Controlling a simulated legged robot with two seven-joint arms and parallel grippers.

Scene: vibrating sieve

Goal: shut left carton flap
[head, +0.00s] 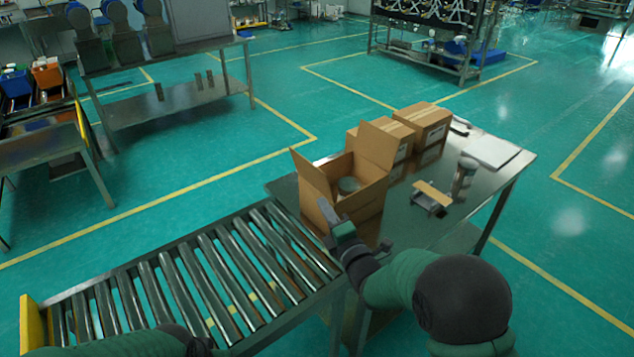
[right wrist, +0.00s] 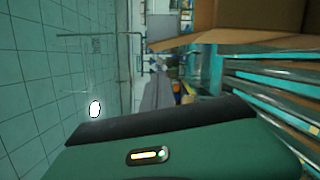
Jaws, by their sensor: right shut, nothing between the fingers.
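The opposite flap (head: 375,146) is also up. My right gripper (head: 328,213) is shut and empty at the near left corner of the carton, close to the lower end of the left flap; I cannot tell whether it touches. In the right wrist view the carton (right wrist: 265,18) shows at the upper right, and the fingers are not visible. My left gripper (head: 198,346) is at the bottom edge, mostly cut off.
A roller conveyor (head: 190,275) runs left of the table (head: 415,222). Two closed cartons (head: 423,122) stand behind the open one. A small wooden-topped stand (head: 432,195), a grey cylindrical device (head: 464,176) and a flat pale panel (head: 492,151) are to the right.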

